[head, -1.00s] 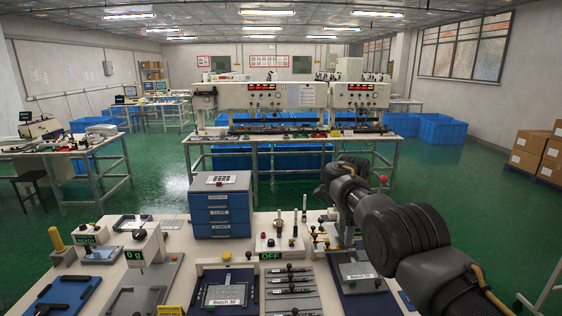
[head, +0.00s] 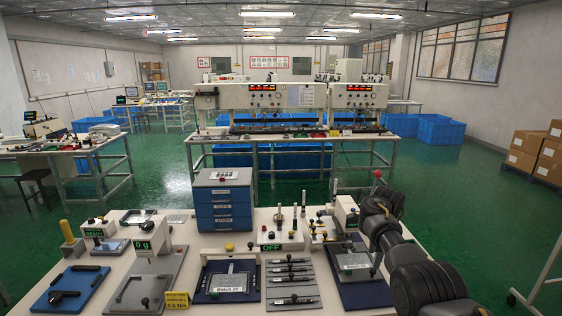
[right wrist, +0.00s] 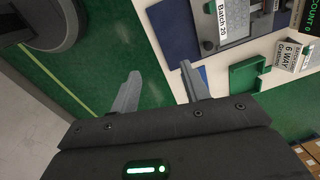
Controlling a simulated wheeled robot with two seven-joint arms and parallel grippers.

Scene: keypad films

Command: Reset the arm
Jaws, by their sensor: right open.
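My right arm (head: 412,270) reaches in from the right of the head view, over the right end of the workbench (head: 205,265). Its gripper is hard to make out there. In the right wrist view my right gripper (right wrist: 160,84) is open, its two grey fingers apart with nothing between them. Green floor and the bench edge show beyond the fingers. A blue plate with a "Batch 20" label (right wrist: 208,28) lies past the right finger. My left gripper is not in view.
Beside my arm stand a white press (head: 346,212) and a blue fixture (head: 358,290). Further left are a slotted rack (head: 291,284), a "Batch 20" fixture (head: 203,290) and a blue drawer unit (head: 223,208). A green tray (right wrist: 258,75) shows in the wrist view.

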